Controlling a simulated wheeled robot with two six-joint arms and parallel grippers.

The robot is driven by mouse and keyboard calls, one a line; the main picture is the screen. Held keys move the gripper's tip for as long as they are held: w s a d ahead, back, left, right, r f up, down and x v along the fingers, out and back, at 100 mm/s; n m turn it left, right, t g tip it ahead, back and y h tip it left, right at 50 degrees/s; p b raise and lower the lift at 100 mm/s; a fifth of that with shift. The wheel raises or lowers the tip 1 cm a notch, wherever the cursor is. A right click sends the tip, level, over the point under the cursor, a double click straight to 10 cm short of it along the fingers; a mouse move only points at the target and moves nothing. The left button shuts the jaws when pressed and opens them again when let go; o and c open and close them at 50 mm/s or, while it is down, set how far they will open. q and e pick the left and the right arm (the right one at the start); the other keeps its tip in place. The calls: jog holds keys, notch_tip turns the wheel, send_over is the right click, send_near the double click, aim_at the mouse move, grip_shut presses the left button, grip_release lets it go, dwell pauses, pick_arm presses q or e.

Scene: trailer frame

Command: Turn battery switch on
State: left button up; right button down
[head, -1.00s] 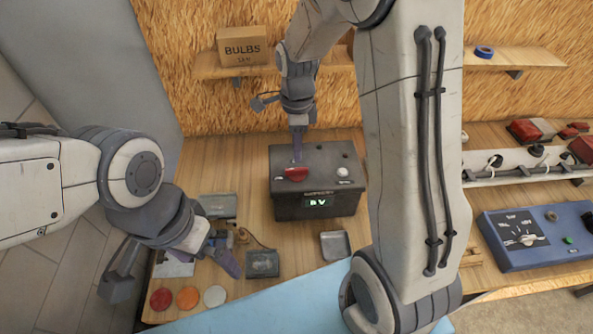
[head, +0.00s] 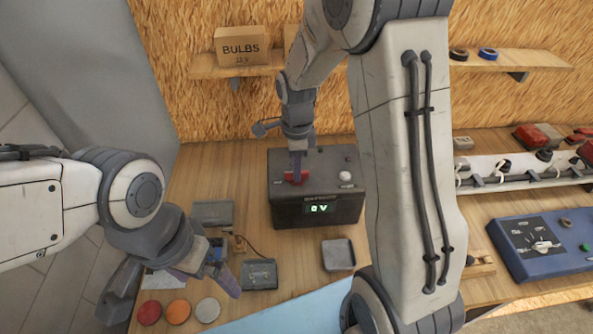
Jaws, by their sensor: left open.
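The battery box (head: 318,208) is a dark grey case on the wooden bench, with a lit display (head: 319,208) that appears to read 0 V. A red switch (head: 303,179) sits on its top at the left, and a white knob (head: 345,176) at the right. My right gripper (head: 297,176) points down with its tip over the red switch, hiding part of it. I cannot tell whether its fingers are open or shut, or whether they touch the switch. My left gripper (head: 172,292) is open and empty at the front left, above the bench.
Red, orange and white discs (head: 178,311) lie below my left gripper. Small grey trays (head: 338,254) lie in front of the battery box. A blue panel with a dial (head: 545,248) is at the right. A BULBS box (head: 242,46) stands on the shelf.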

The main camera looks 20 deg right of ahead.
dwell(0.4)
jog(key=m, duration=0.3)
jog(key=shift+p, duration=0.4)
jog(key=shift+m, duration=1.1)
jog(key=m, duration=0.2)
jog(key=shift+m+p, duration=0.4)
jog(key=shift+m, duration=1.2)
